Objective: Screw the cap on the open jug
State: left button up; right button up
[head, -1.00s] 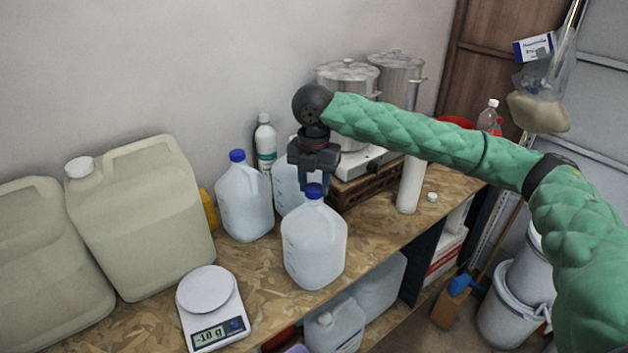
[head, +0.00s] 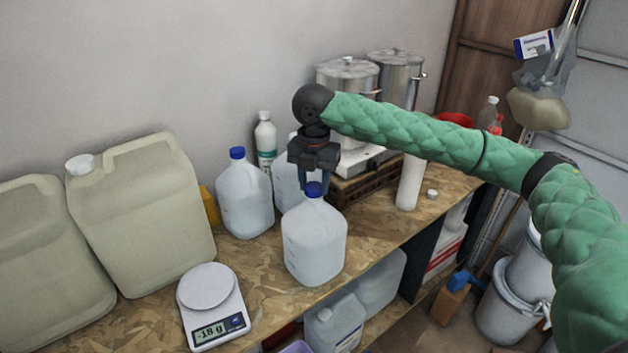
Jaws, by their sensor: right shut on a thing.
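The front jug (head: 314,243) is pale, translucent and upright near the middle of the bench. A blue cap (head: 314,190) sits at its mouth; I cannot tell from here how tightly it is seated. My right gripper (head: 315,186) comes down from above and is shut on this cap, its fingers partly hiding the far side of the jug neck. A similar jug (head: 244,200) with its own blue cap stands to the left. Another jug (head: 288,175) stands behind, its top hidden by my gripper. My left gripper is not in view.
A kitchen scale (head: 208,287) stands at the front left, beside large beige canisters (head: 140,220). A small white cap (head: 432,194) lies at right.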

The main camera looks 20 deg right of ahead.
jog(key=shift+f, duration=0.1)
dwell(0.3)
jog(key=shift+m+p, duration=1.1)
jog(key=shift+p, duration=0.3)
jog(key=shift+f+m, duration=0.1)
jog(key=shift+m, duration=1.7)
jog(key=m, duration=0.3)
jog(key=shift+m, duration=1.3)
